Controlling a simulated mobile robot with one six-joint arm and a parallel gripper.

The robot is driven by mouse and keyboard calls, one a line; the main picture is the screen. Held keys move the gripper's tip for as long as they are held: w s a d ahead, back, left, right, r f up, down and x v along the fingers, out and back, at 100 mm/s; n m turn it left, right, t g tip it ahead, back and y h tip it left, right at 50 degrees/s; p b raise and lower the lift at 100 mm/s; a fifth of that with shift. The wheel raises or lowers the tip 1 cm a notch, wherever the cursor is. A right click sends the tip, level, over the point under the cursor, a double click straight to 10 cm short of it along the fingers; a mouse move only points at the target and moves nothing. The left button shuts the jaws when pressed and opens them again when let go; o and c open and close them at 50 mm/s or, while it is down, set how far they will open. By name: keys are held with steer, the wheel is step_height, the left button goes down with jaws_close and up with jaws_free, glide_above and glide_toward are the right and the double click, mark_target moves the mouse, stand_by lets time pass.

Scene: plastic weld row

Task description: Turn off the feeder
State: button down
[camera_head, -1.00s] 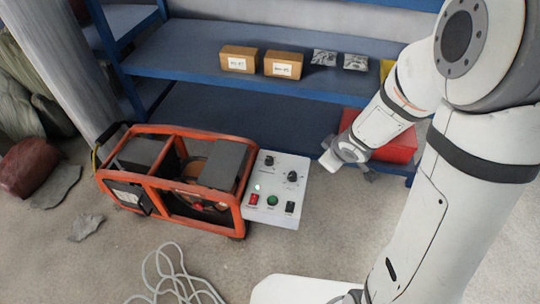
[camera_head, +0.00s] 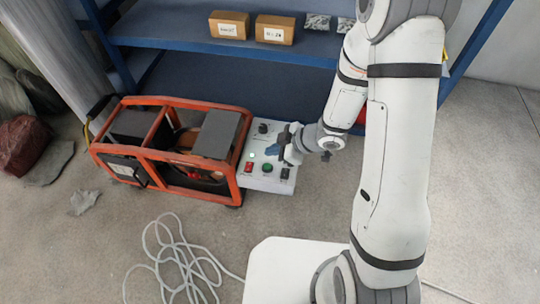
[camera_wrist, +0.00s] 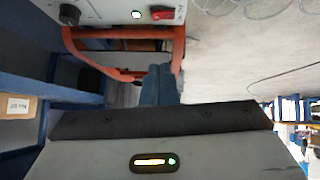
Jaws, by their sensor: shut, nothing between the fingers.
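The feeder (camera_head: 165,140) is an orange-framed machine on the floor, left of my arm. Its pale control panel (camera_head: 258,182) is on its right side. The panel carries a red switch (camera_head: 248,168), a green button (camera_head: 267,168), a black switch (camera_head: 285,173) and a dark knob (camera_head: 263,128). My gripper (camera_head: 272,150) is shut and empty, with blue fingertips over the panel, partly hiding it. I cannot tell whether the fingers touch the panel.
A blue shelf (camera_head: 180,45) behind holds two cardboard boxes (camera_head: 274,29) and small silvery packs (camera_head: 317,22). A coiled pale cable (camera_head: 170,250) lies on the floor in front. Rocks (camera_head: 25,145) lie at the left. Floor right of my arm is clear.

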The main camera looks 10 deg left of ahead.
steer(key=b, duration=0.4)
glide_above(247, 164)
steer(key=s+d, duration=0.1)
steer(key=d, duration=0.2)
step_height(247, 164, down, 7)
steer(key=shift+a+r, duration=0.1)
step_height(247, 164, down, 2)
steer(key=shift+w+f+b, duration=0.15)
steer(key=shift+f+b, duration=0.05)
steer(key=shift+b, duration=0.65)
steer(key=shift+w+f, duration=0.1)
steer(key=shift+f, duration=0.4)
